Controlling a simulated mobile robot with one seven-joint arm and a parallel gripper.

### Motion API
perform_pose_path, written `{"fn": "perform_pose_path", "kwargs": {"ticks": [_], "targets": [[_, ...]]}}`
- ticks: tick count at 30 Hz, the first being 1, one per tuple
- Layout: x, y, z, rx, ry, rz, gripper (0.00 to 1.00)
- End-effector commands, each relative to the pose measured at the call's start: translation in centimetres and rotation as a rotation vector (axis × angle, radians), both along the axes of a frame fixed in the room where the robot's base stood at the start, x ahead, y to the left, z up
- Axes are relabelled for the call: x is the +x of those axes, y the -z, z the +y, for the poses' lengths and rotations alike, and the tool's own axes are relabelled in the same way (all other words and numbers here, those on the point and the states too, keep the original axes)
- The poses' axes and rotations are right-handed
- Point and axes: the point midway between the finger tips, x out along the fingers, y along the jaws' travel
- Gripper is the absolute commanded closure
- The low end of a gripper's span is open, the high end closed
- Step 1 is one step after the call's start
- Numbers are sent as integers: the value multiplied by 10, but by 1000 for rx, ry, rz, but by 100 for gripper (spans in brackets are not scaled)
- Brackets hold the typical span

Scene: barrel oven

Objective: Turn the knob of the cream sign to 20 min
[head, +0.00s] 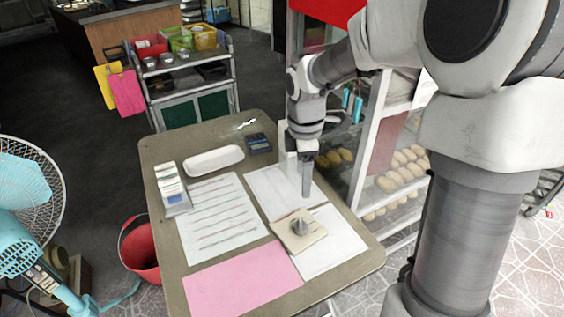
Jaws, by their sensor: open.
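The cream sign (288,239) lies flat on the table, partly over two white sheets. Its grey knob (299,227) stands up from its face. The markings on the sign are too small to read, so the knob's setting cannot be told. My gripper (306,188) points down over the white sheets, beyond the sign as seen from the head camera. It is open and empty, apart from the knob. The gap between its fingers is hard to see from this angle.
The table (165,238) also holds a pink sheet (243,283), a lined sheet (222,216), a white tray (214,160), a dark device (260,143) and a card holder (172,188). A glass bread case (397,178) stands close on the right. A red bucket (139,246) is at left.

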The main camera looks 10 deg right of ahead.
Motion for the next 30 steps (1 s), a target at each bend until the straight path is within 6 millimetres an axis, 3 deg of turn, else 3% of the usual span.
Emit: {"fn": "perform_pose_path", "kwargs": {"ticks": [4,11,30], "targets": [[11,16,-4,20,-82,12,19],[12,37,-4,24,-103,17,19],[11,169,-3,24,-102,17,19]]}}
